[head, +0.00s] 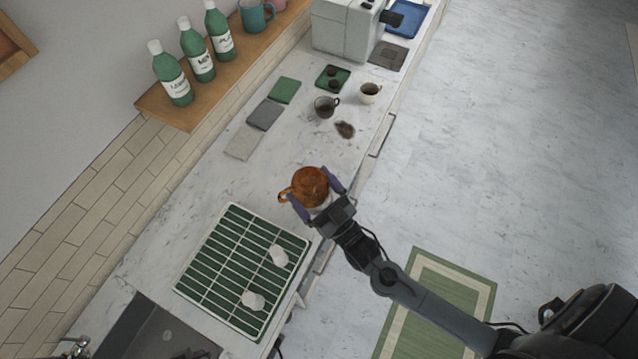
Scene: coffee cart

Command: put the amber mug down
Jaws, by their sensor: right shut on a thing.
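The amber mug (311,186) is orange-brown, with its handle toward the left of the picture. My right gripper (316,190) is shut around it, with one purple finger on each side. The mug is over the marble counter (262,180), near its front edge. I cannot tell whether its base touches the counter. My left gripper does not show.
A green drying rack (215,255) with two white cups stands beside the sink (150,335). Farther along are a dark cup (326,106), a cream cup (370,93), a brown spill (345,129) and a coffee machine (345,30). Bottles (172,78) line the shelf. Counter around the mug is clear.

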